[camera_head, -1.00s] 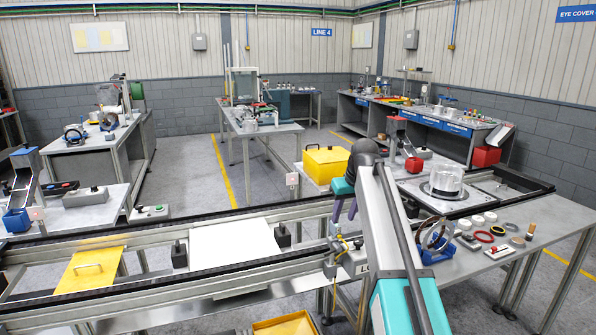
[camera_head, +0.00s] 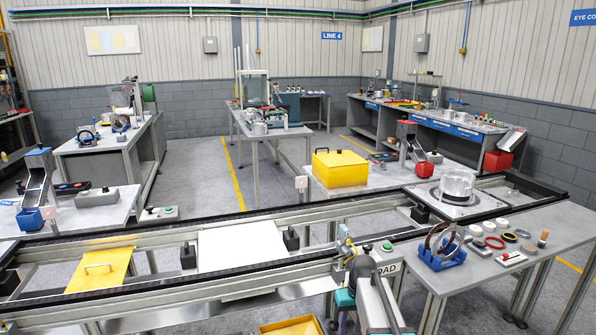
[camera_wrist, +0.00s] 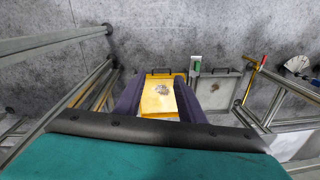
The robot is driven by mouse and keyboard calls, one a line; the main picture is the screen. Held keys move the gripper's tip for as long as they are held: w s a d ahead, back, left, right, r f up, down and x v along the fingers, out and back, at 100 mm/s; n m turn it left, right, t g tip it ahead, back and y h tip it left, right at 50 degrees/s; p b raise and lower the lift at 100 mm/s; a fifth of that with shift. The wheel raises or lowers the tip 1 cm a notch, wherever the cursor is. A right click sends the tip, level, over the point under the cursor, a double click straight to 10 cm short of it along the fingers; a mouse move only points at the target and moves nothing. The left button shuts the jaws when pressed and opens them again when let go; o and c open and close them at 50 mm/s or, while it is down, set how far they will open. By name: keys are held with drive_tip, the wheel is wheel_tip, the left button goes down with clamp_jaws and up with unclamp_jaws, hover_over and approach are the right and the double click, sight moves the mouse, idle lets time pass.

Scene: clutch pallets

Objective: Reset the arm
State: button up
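My gripper (camera_wrist: 157,84) shows in the wrist view as two dark purple fingers standing apart, with nothing held between them. It points down toward the floor. A yellow tray with a dark handle (camera_wrist: 159,103) shows between and beyond the fingers, apart from them as far as I can tell. In the head view, my arm is folded low at the bottom centre, in front of the conveyor rail. The fingertips are not clear there.
The conveyor frame (camera_head: 240,277) crosses the head view, carrying a white plate (camera_head: 240,247) and a yellow plate with a handle (camera_head: 101,270). A side table (camera_head: 478,270) at right holds rings and a blue stand. A yellow bin (camera_head: 292,327) lies low near my arm.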

drive_tip(key=s+f+g, duration=0.2)
drive_tip(key=s+f, duration=0.7)
drive_tip(key=s, duration=0.5)
drive_tip(key=s+f+m+g, duration=0.1)
drive_tip(key=s+f+g, duration=0.1)
drive_tip(key=s+f, duration=0.8)
drive_tip(key=s+f+g+h, duration=0.1)
drive_tip(key=s+f, duration=0.8)
drive_tip(key=s, duration=1)
drive_tip(key=shift+f+m+g, duration=0.25)
drive_tip(key=shift+m+g, duration=0.05)
drive_tip(key=shift+g, duration=0.2)
drive_tip(key=shift+s, duration=0.1)
drive_tip(key=shift+c, duration=0.9)
